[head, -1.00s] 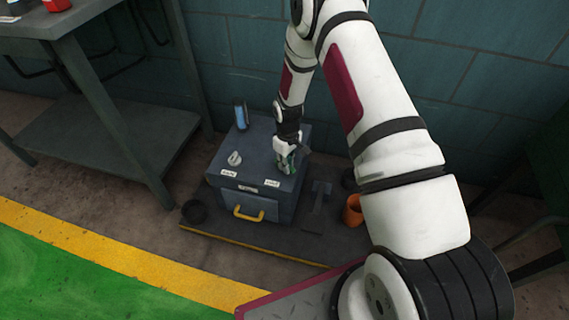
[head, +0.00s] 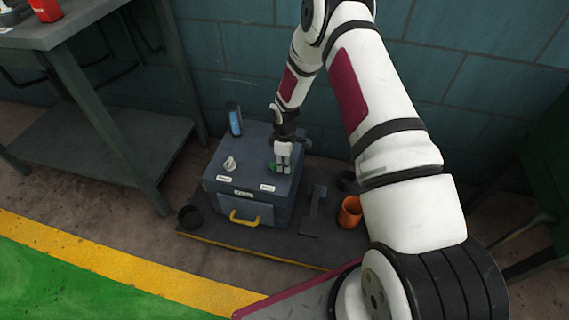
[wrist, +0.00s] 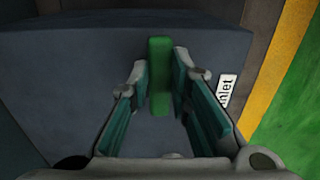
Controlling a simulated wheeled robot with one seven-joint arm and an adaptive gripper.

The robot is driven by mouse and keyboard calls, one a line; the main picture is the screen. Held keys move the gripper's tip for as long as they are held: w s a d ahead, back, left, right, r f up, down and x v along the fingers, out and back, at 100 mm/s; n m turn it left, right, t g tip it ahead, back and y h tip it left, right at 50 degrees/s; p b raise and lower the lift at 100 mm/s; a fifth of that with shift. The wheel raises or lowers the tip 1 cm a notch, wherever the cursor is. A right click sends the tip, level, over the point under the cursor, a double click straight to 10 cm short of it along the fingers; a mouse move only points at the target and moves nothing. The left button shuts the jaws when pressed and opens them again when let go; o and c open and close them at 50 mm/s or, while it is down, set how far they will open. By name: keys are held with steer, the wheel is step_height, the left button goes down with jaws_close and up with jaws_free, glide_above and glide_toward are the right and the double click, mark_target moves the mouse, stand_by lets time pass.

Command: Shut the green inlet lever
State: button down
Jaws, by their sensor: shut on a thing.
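The green inlet lever (wrist: 160,72) sits on top of the dark blue-grey box (head: 290,185). In the wrist view it is a straight green bar between my fingertips. In the head view the lever (head: 273,168) shows as a small green patch at the left of my fingers. My gripper (head: 281,160) points down at the box top, near its right side. Its teal-padded fingers (wrist: 160,66) are shut on the lever. A white "Inlet" label (wrist: 226,92) lies on the box beside the right finger. The lever's pivot cannot be made out.
A pale knob (head: 230,164) and a blue cylinder (head: 236,121) stand on the box's left part. A yellow handle (head: 246,218) is on its front. An orange cup (head: 349,212) and a black cup (head: 190,217) stand beside it. A workbench (head: 70,30) is at left.

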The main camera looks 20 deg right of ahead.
steer(key=c, duration=1.5)
jaws_free()
step_height(320, 180, up, 12)
